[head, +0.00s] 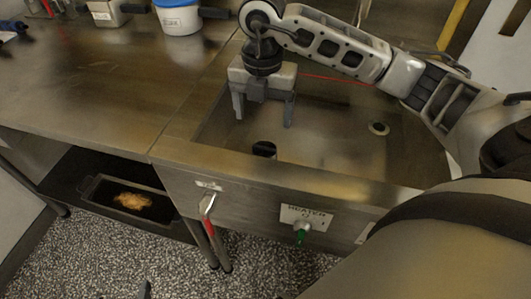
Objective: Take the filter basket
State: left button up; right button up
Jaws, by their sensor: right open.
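A small dark round thing (264,149), which may be the filter basket, sits in the sink (330,150) against its front wall. It is partly hidden by the sink's front rim, and I cannot tell its full shape. My right gripper (264,110) points down over the left part of the sink. Its two fingers are apart with nothing between them, and they are above and behind the dark thing, not touching it. My left gripper is not in view.
A steel counter (110,85) adjoins the sink on the left. A white tub (178,18) and a metal container (104,12) stand at its back. A dark tray (96,190) lies on the shelf below.

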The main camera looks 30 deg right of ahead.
aim_at(264, 147)
notch_tip(264, 147, down, 13)
jog(key=shift+d+f, duration=0.1)
jog(key=shift+f, duration=0.05)
dwell(0.4)
jog(key=c, duration=1.1)
